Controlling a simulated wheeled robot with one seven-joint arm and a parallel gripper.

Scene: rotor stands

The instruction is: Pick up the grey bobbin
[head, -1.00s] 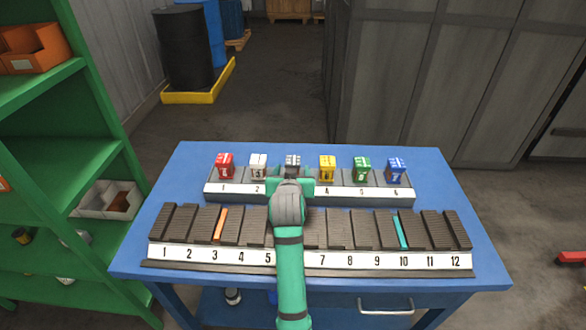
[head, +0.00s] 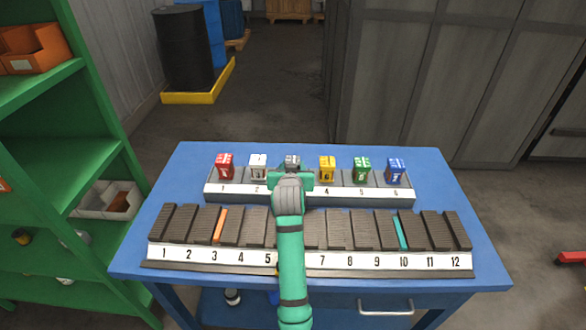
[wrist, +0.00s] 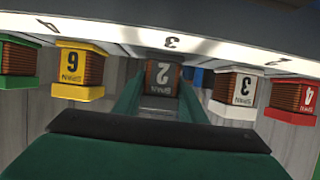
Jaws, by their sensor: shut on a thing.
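The grey bobbin (head: 292,161) sits at place 3 of the raised back rack (head: 309,193), partly hidden behind my green gripper (head: 291,176). In the wrist view the grey bobbin (wrist: 161,77) is marked 2 and lies between my gripper's two green fingers (wrist: 160,95). The fingers are closed on its sides. The bobbin still appears to be at its place in the rack; I cannot tell whether it has any lift.
A red bobbin (head: 225,167) and a white bobbin (head: 258,167) stand left of it. Yellow (head: 327,169), green (head: 362,169) and blue (head: 396,170) bobbins stand to the right. A front rack (head: 310,259) of dark slots numbered 1 to 12 lies nearer on the blue table (head: 468,221).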

